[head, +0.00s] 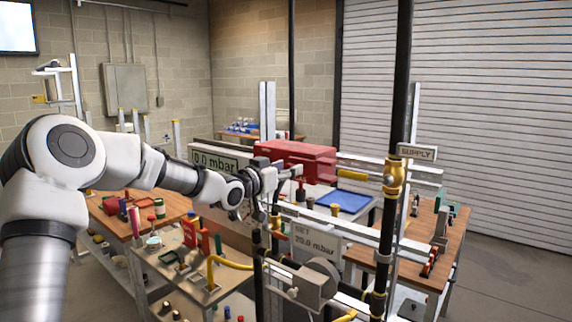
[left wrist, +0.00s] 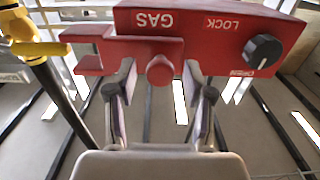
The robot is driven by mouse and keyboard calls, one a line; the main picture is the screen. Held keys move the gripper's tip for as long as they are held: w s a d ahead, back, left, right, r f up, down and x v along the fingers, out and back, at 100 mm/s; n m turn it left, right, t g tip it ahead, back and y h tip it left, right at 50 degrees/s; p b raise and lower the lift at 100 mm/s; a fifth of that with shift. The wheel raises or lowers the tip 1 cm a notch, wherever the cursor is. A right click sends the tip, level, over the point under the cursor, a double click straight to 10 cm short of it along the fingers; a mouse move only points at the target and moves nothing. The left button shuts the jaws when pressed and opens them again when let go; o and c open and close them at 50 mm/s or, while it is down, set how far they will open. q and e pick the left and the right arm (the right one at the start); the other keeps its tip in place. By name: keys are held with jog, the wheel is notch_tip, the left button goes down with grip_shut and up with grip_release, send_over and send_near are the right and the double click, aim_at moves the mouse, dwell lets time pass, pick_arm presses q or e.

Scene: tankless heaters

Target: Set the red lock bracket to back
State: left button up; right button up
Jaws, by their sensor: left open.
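The red lock bracket (left wrist: 128,50) shows in the left wrist view as a stepped red plate with a round knob (left wrist: 160,70). It lies against a red housing (left wrist: 212,32) marked GAS and LOCK, lettered upside down, with a black dial (left wrist: 262,51). My left gripper (left wrist: 160,92) is open, with one finger on each side of the knob and a visible gap on both sides. In the head view my left gripper (head: 266,178) is at the pipe frame, its fingertips hard to make out. The right gripper is not in view.
A brass valve (head: 393,178) with a yellow handle (head: 352,174) stands to the right of my left gripper. A black upright pipe (head: 398,85) rises there. A red box (head: 300,153) and blue tray (head: 345,200) are behind. Workbenches (head: 157,208) stand around the frame.

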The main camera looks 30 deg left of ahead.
pick_arm(q)
grip_shut()
jog(key=shift+a, duration=0.3)
grip_release()
jog(key=s, duration=0.7)
jog(key=shift+s+a, duration=0.15)
jog(key=shift+a, duration=0.1)
